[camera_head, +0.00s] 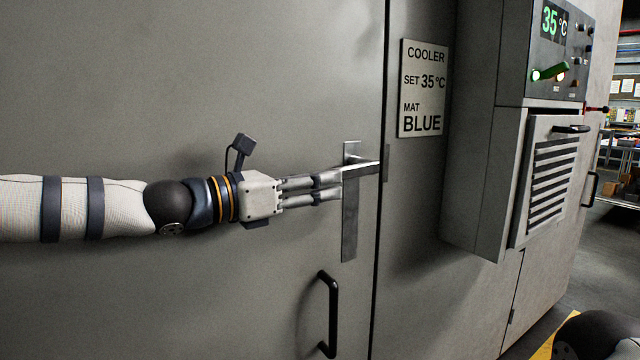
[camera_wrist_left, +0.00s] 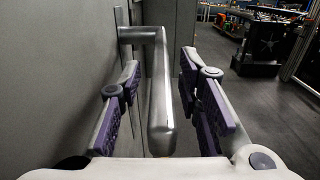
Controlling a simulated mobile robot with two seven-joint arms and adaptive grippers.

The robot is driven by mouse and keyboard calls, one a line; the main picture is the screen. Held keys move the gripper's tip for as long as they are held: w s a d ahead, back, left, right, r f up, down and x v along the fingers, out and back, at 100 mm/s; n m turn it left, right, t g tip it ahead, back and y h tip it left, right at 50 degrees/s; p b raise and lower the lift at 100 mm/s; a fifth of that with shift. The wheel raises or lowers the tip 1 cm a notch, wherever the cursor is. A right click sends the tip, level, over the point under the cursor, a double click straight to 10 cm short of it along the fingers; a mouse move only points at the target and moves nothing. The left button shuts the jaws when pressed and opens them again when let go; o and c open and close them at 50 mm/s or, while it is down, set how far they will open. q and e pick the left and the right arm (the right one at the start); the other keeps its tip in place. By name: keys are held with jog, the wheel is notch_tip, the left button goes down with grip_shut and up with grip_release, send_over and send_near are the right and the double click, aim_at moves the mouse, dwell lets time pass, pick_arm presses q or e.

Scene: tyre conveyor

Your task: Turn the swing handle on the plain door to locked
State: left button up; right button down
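The swing handle (camera_head: 366,168) is a bare metal lever on a tall metal plate (camera_head: 349,232) near the right edge of the plain grey door (camera_head: 200,80). In the head view the lever lies about level across the plate. My left gripper (camera_head: 344,180) reaches in from the left at the lever. In the left wrist view the handle (camera_wrist_left: 158,100) runs between the two purple-padded fingers (camera_wrist_left: 159,66), with a gap visible beside the right finger. The fingers are apart and not closed on it. My right gripper is not in view.
A black pull handle (camera_head: 328,312) sits lower on the door. Right of the door seam are a sign (camera_head: 423,88) reading COOLER SET 35°C MAT BLUE and a protruding cabinet with a control panel (camera_head: 560,50) and a louvred vent (camera_head: 552,180). Open floor lies at far right.

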pick_arm(q)
jog(key=shift+w+d+r, duration=0.1)
jog(key=shift+d, duration=0.2)
grip_shut()
